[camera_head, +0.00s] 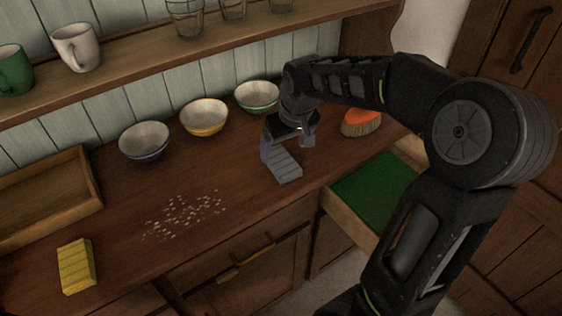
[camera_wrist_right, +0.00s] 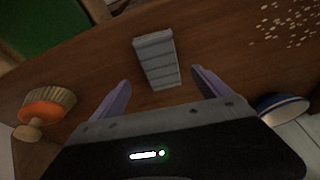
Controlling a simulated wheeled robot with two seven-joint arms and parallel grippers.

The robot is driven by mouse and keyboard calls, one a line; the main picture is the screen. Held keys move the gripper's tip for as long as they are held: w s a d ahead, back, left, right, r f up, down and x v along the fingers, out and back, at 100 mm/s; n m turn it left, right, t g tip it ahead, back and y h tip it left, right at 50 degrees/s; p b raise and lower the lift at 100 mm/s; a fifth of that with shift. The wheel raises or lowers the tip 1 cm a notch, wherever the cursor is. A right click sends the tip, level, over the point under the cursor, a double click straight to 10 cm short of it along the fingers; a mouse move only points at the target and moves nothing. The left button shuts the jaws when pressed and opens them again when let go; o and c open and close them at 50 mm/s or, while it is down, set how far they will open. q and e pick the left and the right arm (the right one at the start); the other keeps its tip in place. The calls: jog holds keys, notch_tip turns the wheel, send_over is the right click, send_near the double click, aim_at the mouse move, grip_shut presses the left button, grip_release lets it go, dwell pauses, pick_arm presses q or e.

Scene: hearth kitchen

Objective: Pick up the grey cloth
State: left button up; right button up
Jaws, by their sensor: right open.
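A grey cloth (camera_head: 284,166), a folded, ribbed block, lies on the wooden counter right of the middle. It also shows in the right wrist view (camera_wrist_right: 156,59), ahead of and between the two fingers. My right gripper (camera_head: 286,146) is above the counter at the cloth's back end, pointing down. My left gripper is in neither view.
An orange-topped brush (camera_head: 361,122) lies right of the gripper. Bowls in blue (camera_head: 144,141), yellow (camera_head: 204,117) and green (camera_head: 257,97) stand behind. White crumbs (camera_head: 184,213), a yellow sponge (camera_head: 76,266) and a wooden tray (camera_head: 95,186) are left. A green-lined drawer (camera_head: 374,188) is open in front.

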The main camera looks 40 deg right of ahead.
aim_at(282, 159)
jog(key=x, duration=0.5)
jog(key=shift+s+f+p, duration=0.1)
jog(key=shift+p, duration=0.3)
jog(key=shift+c, duration=0.5)
jog(key=c, duration=1.3)
